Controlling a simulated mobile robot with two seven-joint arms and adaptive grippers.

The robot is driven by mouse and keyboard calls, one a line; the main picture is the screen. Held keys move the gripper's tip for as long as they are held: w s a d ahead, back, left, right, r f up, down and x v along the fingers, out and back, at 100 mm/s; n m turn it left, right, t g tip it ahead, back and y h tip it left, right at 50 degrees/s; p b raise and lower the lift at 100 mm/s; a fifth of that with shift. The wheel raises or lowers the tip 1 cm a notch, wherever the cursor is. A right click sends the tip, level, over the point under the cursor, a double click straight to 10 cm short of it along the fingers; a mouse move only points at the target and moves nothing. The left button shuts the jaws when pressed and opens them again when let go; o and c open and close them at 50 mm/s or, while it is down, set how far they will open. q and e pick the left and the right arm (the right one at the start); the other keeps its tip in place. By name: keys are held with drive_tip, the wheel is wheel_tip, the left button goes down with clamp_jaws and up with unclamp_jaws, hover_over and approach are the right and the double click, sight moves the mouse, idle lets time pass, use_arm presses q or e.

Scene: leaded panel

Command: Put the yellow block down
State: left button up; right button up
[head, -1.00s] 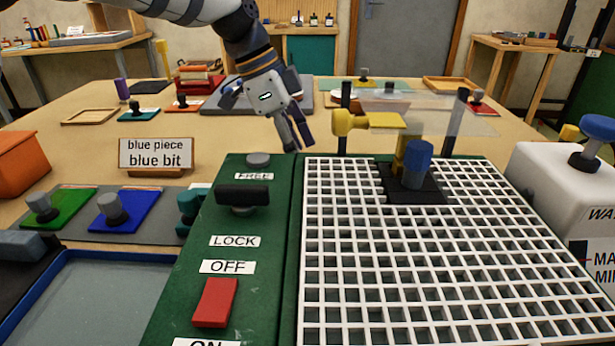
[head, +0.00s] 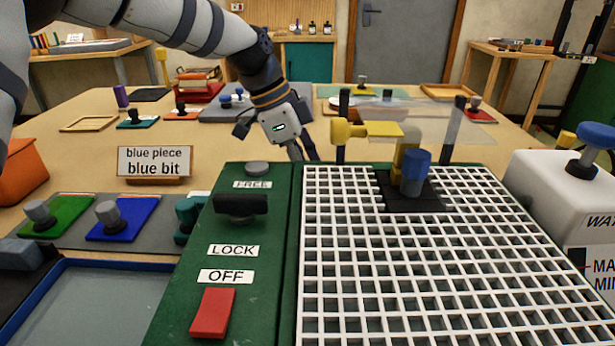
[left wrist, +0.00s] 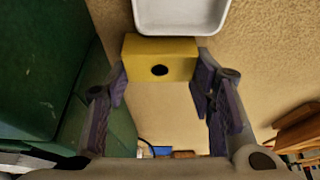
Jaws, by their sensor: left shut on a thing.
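In the left wrist view the yellow block (left wrist: 185,67), with a dark round hole in its face, sits between the fingers of my left gripper (left wrist: 160,85). The fingers are shut on its two sides. A white tray (left wrist: 180,28) lies just beyond the block; I cannot tell whether the block touches the tray or the table. In the head view my left gripper (head: 303,151) points down behind the green machine housing (head: 262,205). The housing's back edge hides the fingertips and the block there. My right gripper is not in view.
The green housing stands close beside the left gripper. To its right are a yellow guard fitting (head: 345,131), a clear shield (head: 440,115) and a white grid (head: 400,270). A "blue bit" sign (head: 155,162) stands on the left. Bare tabletop (head: 225,145) lies left of the gripper.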

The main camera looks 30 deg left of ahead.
use_arm(q)
wheel_tip(320, 180, up, 17)
drive_tip(key=shift+r+p, duration=0.2)
drive_tip(key=shift+p, duration=0.1)
